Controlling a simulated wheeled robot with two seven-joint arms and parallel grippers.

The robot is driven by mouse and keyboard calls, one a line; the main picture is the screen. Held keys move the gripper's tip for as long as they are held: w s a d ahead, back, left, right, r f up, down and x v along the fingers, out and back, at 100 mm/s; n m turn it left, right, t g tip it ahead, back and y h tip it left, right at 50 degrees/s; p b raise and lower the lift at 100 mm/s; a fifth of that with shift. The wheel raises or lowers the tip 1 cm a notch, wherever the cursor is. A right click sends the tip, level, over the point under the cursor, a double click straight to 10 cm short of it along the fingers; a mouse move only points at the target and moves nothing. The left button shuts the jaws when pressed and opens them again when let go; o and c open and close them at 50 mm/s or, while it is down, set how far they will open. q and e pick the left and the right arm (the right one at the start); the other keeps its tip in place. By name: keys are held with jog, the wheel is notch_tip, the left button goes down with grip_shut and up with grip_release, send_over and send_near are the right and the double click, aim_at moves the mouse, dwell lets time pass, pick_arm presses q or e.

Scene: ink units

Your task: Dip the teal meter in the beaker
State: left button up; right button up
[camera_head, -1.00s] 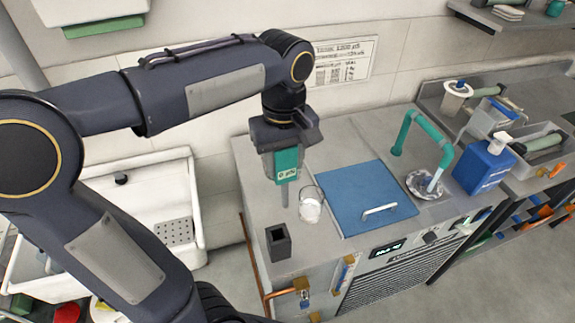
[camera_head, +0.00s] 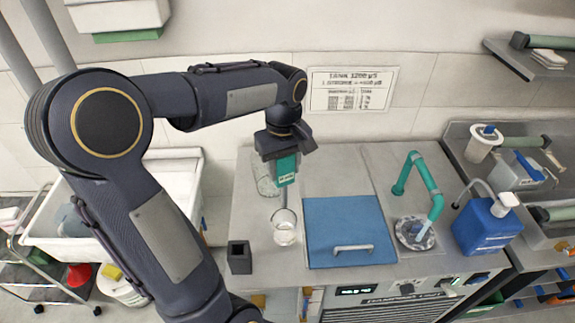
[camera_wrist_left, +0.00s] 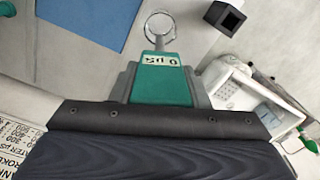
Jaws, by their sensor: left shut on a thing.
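My left gripper (camera_head: 285,154) is shut on the teal meter (camera_head: 287,171) and holds it upright, probe down, above the grey counter. The meter also shows in the left wrist view (camera_wrist_left: 162,82), with a zero reading on its display. The clear glass beaker (camera_head: 285,236) stands on the counter directly below, with pale contents low inside. In the left wrist view the probe points at the beaker's round rim (camera_wrist_left: 147,24) and its end overlaps the opening. I cannot tell whether the tip is above the rim or inside. My right gripper is out of view.
A black square holder (camera_head: 239,259) stands empty, left of the beaker. A blue lid with a handle (camera_head: 338,222) lies to its right. A teal tap (camera_head: 428,183) and a blue bottle (camera_head: 487,227) stand further right. A faint glass outline (camera_head: 264,180) shows behind the meter.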

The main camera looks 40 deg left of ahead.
pick_arm(q)
jog(key=shift+f+b, duration=0.45)
jog(key=shift+f, duration=0.2)
jog(key=b, duration=0.4)
send_over(284, 207)
jog(key=f, duration=0.4)
jog(key=shift+w+a+f, duration=0.1)
jog(key=shift+w+a, duration=0.1)
jog(key=shift+w, duration=0.1)
notch_tip(284, 207, down, 8)
jog(key=b, duration=0.5)
jog(key=shift+r, duration=0.2)
notch_tip(284, 207, up, 13)
jog(key=p, duration=1)
jog(key=shift+f, duration=0.3)
dwell(0.9)
